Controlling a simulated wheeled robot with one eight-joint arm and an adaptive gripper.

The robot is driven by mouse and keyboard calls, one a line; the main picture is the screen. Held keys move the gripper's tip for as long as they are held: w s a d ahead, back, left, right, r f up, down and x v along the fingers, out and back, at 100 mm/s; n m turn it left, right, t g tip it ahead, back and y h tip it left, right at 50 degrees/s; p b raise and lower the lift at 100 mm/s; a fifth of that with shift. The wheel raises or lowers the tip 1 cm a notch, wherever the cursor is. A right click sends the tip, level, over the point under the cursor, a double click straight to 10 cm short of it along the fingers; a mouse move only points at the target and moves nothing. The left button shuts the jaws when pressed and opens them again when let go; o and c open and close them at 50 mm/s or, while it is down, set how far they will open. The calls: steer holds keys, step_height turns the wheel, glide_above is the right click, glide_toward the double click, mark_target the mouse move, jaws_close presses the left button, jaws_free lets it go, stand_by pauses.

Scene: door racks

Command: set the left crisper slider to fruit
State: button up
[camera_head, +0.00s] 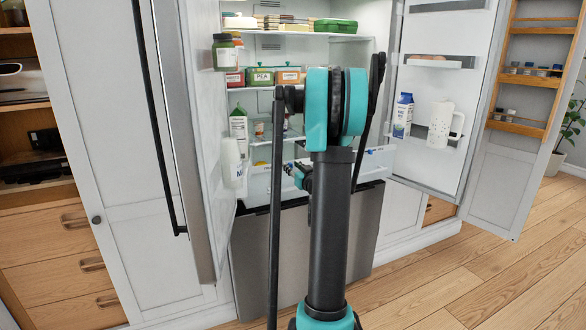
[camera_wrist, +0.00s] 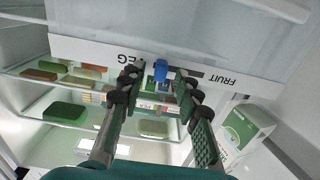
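The left crisper front (camera_wrist: 90,50) shows in the wrist view as a white strip, with VEG lettering on the left and upside-down FRUIT lettering (camera_wrist: 222,80) on the right. Its blue slider (camera_wrist: 161,70) sits by the VEG end of a dark slot. My gripper (camera_wrist: 160,80) is open, one finger on each side of the slider, with gaps visible; whether either finger touches it I cannot tell. In the head view my gripper (camera_head: 301,175) is at the crisper front (camera_head: 258,185), partly behind my arm, and the left slider is hidden.
The fridge doors (camera_head: 440,90) stand open on both sides. Shelves above hold a green box (camera_head: 336,26), a jar (camera_head: 224,52) and food containers. Another blue slider (camera_head: 370,152) shows at the right crisper. A carton (camera_wrist: 245,127) is close to my right finger in the wrist view.

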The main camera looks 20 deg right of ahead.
mark_target(276, 165)
steer(key=shift+c, duration=0.4)
jaws_close()
steer(key=shift+s+a, duration=0.15)
steer(key=shift+a, duration=2.5)
steer(key=shift+o, duration=0.4)
jaws_free()
steer(key=s, duration=1.2)
steer(key=shift+d, duration=0.15)
